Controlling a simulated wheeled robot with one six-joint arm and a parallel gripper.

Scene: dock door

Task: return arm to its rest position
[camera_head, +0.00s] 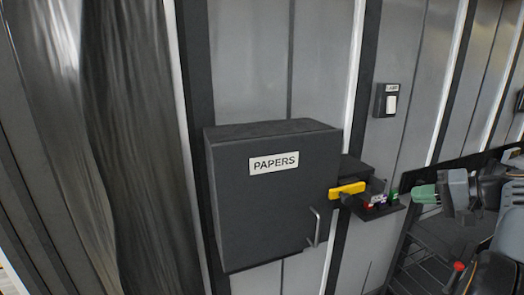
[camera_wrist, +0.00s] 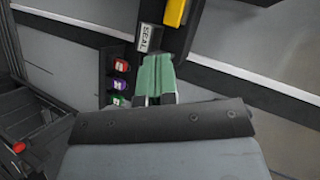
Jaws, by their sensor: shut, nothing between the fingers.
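My gripper (camera_head: 424,194) is at the right in the head view, with green fingers pointing left towards the small shelf of coloured pieces. It is shut with nothing between the fingers. In the wrist view the green fingers (camera_wrist: 156,80) show at the centre, close together, below the SEAL label. My grey arm runs off to the right edge of the head view. A gap shows between the fingertips and the shelf in the head view.
A dark PAPERS box (camera_head: 275,205) with a handle hangs on the wall. A yellow bar (camera_head: 347,189) and a small shelf (camera_head: 384,211) with coloured buttons are beside it. A LAMP switch (camera_head: 391,104) is above. A red knob (camera_head: 459,267) is lower right.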

